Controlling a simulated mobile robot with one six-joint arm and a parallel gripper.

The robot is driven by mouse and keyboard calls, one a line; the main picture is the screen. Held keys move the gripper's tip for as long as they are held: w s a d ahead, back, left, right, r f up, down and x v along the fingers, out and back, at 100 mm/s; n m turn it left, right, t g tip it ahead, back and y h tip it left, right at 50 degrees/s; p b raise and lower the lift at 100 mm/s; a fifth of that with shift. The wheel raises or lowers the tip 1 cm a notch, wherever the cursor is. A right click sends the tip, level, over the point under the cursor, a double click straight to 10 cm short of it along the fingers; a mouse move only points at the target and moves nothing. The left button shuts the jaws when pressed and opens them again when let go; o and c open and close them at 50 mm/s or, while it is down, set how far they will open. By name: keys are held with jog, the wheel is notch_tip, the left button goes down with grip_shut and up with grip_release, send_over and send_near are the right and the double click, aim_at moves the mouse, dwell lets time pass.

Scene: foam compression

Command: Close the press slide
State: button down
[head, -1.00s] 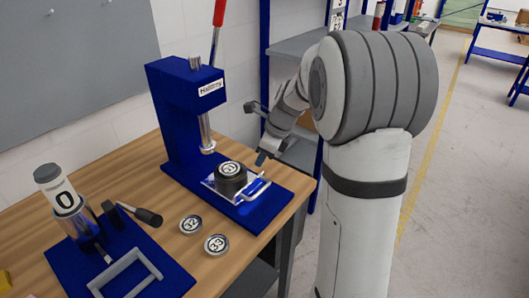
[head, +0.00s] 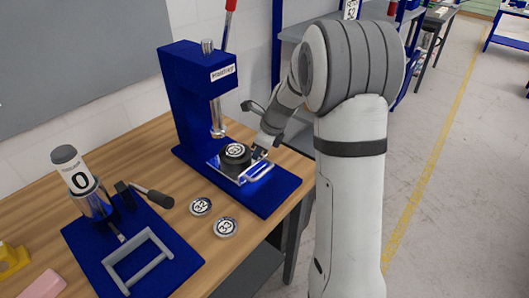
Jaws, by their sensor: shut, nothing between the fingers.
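The blue press (head: 190,100) stands on the wooden table (head: 30,215), its silver ram (head: 217,118) above the base. The press slide (head: 259,173), a metal plate with a light handle at its front, lies on the press base. A dark round die with a white numbered top (head: 236,153) sits on the slide, slightly in front of the ram. My gripper (head: 257,154) is at the right side of the slide, close to the die and handle. Its fingers look shut and hold nothing; whether they touch the slide cannot be told.
Two numbered round discs (head: 200,206) (head: 226,227) lie on the table in front of the press. A blue fixture (head: 150,222) with a grey frame and a cylinder marked 0 (head: 80,172) stands at left. A pink block (head: 42,286) and a yellow piece (head: 12,258) lie at lower left.

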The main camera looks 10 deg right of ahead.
jog(key=w+a, duration=0.1)
jog(key=w, duration=0.1)
jog(key=w+a+p, duration=0.2)
jog(key=w+a, duration=0.1)
jog(key=shift+w, duration=0.3)
jog(key=shift+r, duration=0.15)
